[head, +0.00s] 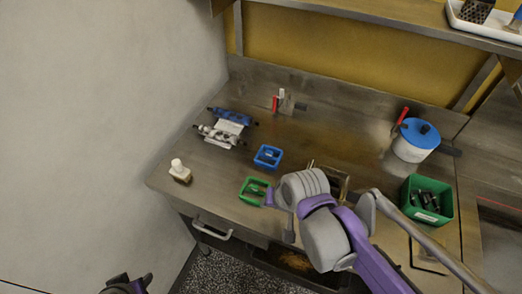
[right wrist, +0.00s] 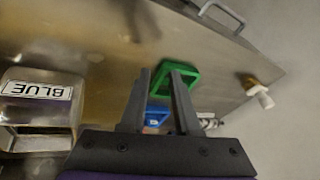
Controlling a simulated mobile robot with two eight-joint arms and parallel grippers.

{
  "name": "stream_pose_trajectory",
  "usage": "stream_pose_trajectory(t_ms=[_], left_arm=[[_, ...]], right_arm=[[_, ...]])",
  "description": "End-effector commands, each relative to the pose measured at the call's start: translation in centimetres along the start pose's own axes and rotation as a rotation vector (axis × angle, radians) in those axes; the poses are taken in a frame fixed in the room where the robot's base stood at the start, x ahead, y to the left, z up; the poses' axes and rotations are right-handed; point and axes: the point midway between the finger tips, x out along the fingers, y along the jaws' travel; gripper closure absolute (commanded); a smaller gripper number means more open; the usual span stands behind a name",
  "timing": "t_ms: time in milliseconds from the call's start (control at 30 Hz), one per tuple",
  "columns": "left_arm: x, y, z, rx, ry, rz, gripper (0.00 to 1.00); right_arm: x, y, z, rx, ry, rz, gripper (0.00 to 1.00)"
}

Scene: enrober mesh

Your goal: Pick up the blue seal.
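I cannot make out a blue seal for certain. A small blue tray (head: 277,150) with dark contents stands mid-bench; it shows partly behind my fingers in the right wrist view (right wrist: 155,108). A green tray (head: 246,184) stands nearer the front edge and also shows beyond the fingertips in the right wrist view (right wrist: 190,74). My right gripper (right wrist: 160,75) is open, with nothing seen between its fingers, pointing toward the trays. A metal box labelled BLUE (right wrist: 40,110) is left of it in that view. My left gripper (head: 128,286) is partly cut off at the lower left, away from the bench.
A small bottle with a pale cap (head: 180,172) stands at the bench's left end. Blue and grey fittings (head: 222,127) lie behind it. A blue-lidded pot (head: 414,143) and a green bin (head: 449,204) are at the right. Bench between bottle and trays is clear.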

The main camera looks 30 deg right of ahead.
Motion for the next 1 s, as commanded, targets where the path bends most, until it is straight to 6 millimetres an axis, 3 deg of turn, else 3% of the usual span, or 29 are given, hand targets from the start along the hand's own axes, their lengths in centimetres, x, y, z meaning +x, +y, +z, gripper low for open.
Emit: stream_pose_trajectory(t_ms=[33,200,300,433,633,1000], left_arm=[[0.1,0.0,0.1,0.000,-0.001,0.000,0.50],[0.2,0.0,0.2,0.000,-0.002,0.000,0.50],[0.3,0.0,0.3,0.000,-0.002,0.000,0.50],[0.3,0.0,0.3,0.000,-0.002,0.000,0.50],[0.3,0.0,0.4,0.000,-0.003,0.000,0.50],[0.6,0.0,0.6,0.000,-0.004,0.000,0.50]], right_arm=[[-0.1,0.0,-2.3,0.207,-0.025,-0.007,0.70],[-0.3,0.3,-9.3,0.954,-0.137,-0.042,0.70],[-0.3,1.1,-13.1,1.329,-0.207,-0.055,0.70],[-0.3,2.4,-16.8,1.686,-0.286,-0.066,0.70],[0.1,3.3,-19.2,1.925,-0.352,-0.069,0.70],[4.8,1.9,-18.6,1.939,-0.356,-0.067,0.70]])
